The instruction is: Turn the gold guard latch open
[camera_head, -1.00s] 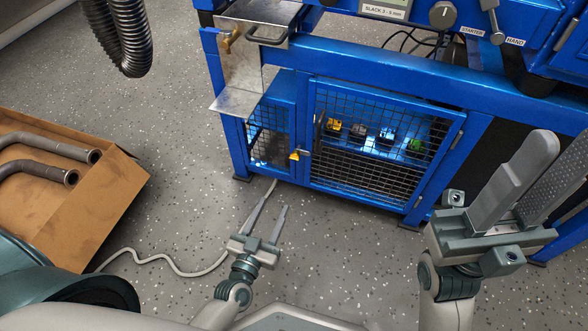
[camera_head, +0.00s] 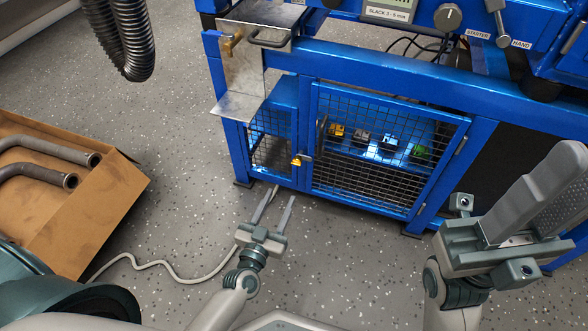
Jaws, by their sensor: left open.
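A small gold latch (camera_head: 299,160) sits at the left edge of the blue mesh guard door (camera_head: 385,150), low on the blue frame. My left gripper (camera_head: 280,196) is open and empty, pointing up the picture toward the door. Its fingertips show just below and left of the latch in the picture and are apart from it.
A steel bracket (camera_head: 242,80) with a brass piece (camera_head: 232,43) sticks out above the latch. A cardboard box (camera_head: 95,215) with pipes stands at left. A grey cable (camera_head: 160,264) lies on the floor. A black hose (camera_head: 125,40) hangs at upper left.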

